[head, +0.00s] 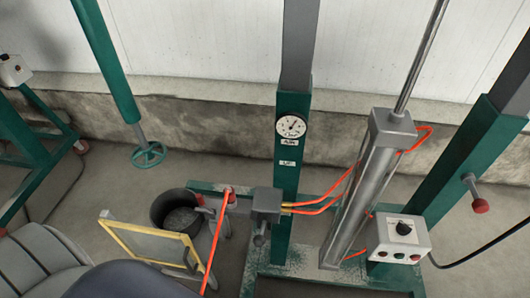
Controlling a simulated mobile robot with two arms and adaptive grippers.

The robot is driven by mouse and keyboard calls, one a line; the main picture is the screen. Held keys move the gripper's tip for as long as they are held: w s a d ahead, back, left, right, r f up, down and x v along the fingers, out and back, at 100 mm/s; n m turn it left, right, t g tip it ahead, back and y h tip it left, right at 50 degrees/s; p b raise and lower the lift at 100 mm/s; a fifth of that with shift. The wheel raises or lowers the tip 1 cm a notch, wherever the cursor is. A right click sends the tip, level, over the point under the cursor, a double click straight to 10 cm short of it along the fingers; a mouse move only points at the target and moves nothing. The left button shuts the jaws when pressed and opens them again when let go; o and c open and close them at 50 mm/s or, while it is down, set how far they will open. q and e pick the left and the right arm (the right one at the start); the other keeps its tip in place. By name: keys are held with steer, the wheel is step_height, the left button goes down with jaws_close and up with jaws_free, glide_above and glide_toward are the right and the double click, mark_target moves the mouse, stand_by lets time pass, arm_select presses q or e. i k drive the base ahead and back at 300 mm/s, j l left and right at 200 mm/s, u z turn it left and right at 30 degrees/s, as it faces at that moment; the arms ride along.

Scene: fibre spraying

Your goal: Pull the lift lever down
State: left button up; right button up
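A grey valve block (266,199) sits on the middle green post, with orange hoses running from it to the upright grey cylinder (362,190). A short dark handle (260,236) hangs below the block. Another short lever with a red knob (480,206) sticks out from the right green post and points downward. No label shows which of these is the lift lever. Neither of my grippers is in view, and nothing is seen touching either handle.
A control box (400,240) with a dial and buttons stands low at the right. A round gauge (291,125) is on the middle post. A black bucket (178,211), yellow frame (150,245) and green handwheel (149,155) are at the left. A concrete-based wall closes the back.

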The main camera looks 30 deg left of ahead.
mark_target(259, 241)
steer(key=u, duration=0.85)
